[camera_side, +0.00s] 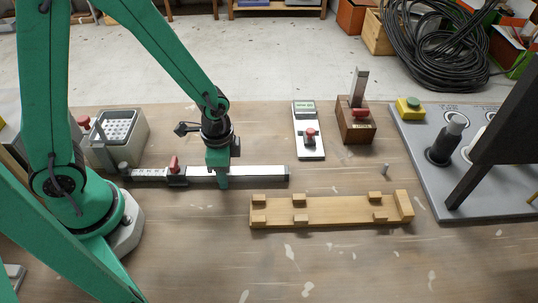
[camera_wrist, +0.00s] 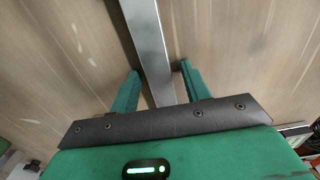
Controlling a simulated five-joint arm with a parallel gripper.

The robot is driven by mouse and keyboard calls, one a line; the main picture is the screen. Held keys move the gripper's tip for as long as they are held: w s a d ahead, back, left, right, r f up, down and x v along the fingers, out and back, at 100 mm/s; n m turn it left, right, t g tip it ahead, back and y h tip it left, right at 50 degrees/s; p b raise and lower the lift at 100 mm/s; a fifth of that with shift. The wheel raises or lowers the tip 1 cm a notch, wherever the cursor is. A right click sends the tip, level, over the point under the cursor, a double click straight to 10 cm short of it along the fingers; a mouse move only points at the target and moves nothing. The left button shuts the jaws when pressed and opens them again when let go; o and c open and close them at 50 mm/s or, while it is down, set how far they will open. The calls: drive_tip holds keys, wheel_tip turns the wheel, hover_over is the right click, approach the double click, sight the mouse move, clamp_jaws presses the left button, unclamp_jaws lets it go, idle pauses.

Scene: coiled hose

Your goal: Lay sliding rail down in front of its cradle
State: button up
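The sliding rail (camera_side: 258,172), a long silver bar with a dark scale section and a red-topped slider (camera_side: 174,167) toward its left, appears to lie flat on the table. The wooden cradle (camera_side: 345,211), with several raised blocks, is empty and lies to the rail's right and nearer the side camera. My gripper (camera_side: 221,180) points down over the rail, right of the slider, with one finger on the near side. In the wrist view, my gripper's green fingers (camera_wrist: 160,68) stand apart on either side of the rail (camera_wrist: 148,35), with gaps visible. The far finger is hidden in the side view.
A grey bin (camera_side: 118,138) stands behind the rail's left end. A white device (camera_side: 308,130) and wooden block with a lever (camera_side: 356,122) stand behind the cradle. A small peg (camera_side: 384,171) is beyond it, and a grey panel (camera_side: 430,165) is right.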

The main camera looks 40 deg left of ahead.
drive_tip(key=shift+r, duration=0.15)
wheel_tip(320, 180, up, 12)
idle(1.0)
idle(0.5)
drive_tip(key=s+a+r+n+t, duration=0.2)
drive_tip(key=s+a+r+n, duration=0.1)
drive_tip(key=r, duration=0.3)
drive_tip(key=s+a+r+n+t, duration=0.3)
drive_tip(key=a+r+n, duration=0.2)
drive_tip(key=r+n, duration=0.1)
drive_tip(key=shift+t, duration=0.3)
drive_tip(key=shift+r, duration=0.1)
idle(1.0)
